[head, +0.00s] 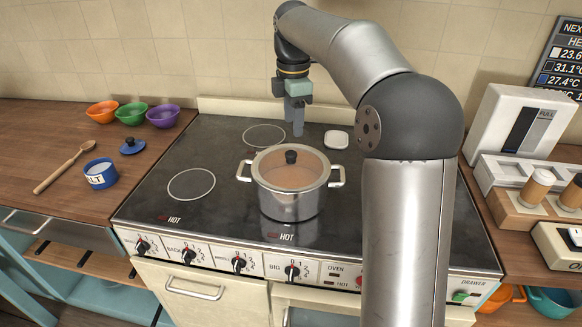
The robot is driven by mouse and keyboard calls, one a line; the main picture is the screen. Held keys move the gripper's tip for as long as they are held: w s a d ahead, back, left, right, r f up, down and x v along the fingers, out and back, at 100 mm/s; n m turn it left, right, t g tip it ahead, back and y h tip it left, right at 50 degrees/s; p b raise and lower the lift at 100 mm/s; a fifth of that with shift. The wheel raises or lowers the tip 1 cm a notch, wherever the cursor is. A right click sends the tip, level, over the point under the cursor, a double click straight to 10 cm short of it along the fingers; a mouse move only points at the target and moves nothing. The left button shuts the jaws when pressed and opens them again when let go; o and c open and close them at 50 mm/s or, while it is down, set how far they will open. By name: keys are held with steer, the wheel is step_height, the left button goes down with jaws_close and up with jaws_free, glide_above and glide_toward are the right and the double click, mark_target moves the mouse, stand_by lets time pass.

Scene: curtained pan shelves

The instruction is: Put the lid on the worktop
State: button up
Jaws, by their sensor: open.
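A glass lid (272,172) with a black knob (291,157) sits on a steel two-handled pot (291,204) on the stove. The wooden worktop (60,135) lies to the left of the stove. A small blue lid (132,146) with a dark knob lies on it, beside a blue salt pot (100,174). My gripper (294,124) is open and empty. It points down above the back of the stove, behind the glass lid and apart from it.
Orange, green and purple bowls (163,115) stand at the worktop's back, with a wooden spoon (65,167) in front. A white dish (336,139) sits on the stove's back right. The worktop's front left is clear.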

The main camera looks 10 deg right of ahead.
mark_target(291, 153)
steer(key=f, duration=0.5)
steer(key=f+p, duration=0.1)
steer(key=f, duration=0.2)
steer(key=shift+w+a+f, duration=0.1)
steer(key=shift+a+f, duration=0.15)
jaws_close()
